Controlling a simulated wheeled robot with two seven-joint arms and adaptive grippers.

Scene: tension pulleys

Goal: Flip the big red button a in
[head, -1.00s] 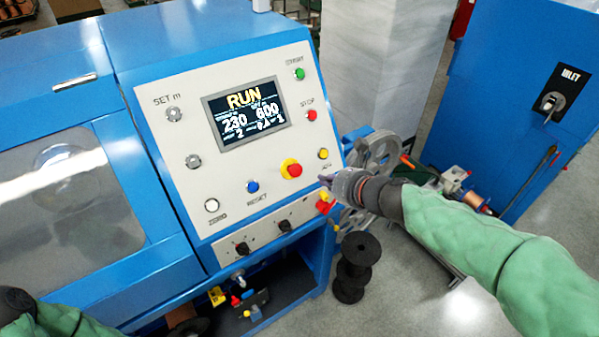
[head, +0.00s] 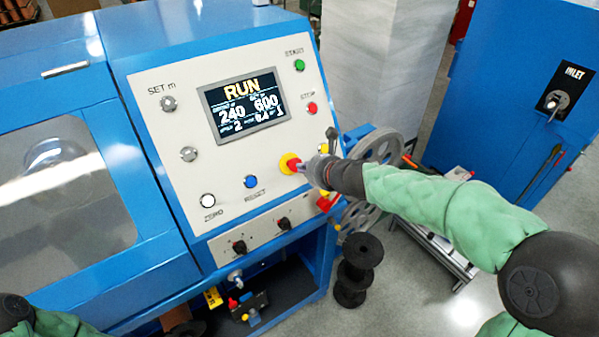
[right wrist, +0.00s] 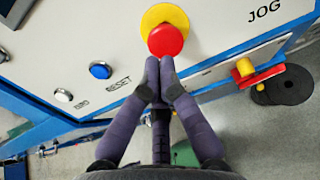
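The big red button (head: 293,165) is a red mushroom head on a yellow round base, low on the right of the white panel. In the right wrist view the red head (right wrist: 165,39) is just beyond my right fingertips. My right gripper (head: 306,168) is at the button's right side in the head view. Its two fingers (right wrist: 159,78) are together at the tips with nothing between them. The fingertips are touching or very near the button's lower edge; I cannot tell which. My left gripper is out of view; only a bit of my left arm shows at the bottom left.
The screen (head: 246,105) reads RUN. A green button (head: 299,65), a red stop button (head: 312,108), a blue reset button (head: 251,182) and a white button (head: 208,200) share the panel. Black spools (head: 357,268) stand on the floor below.

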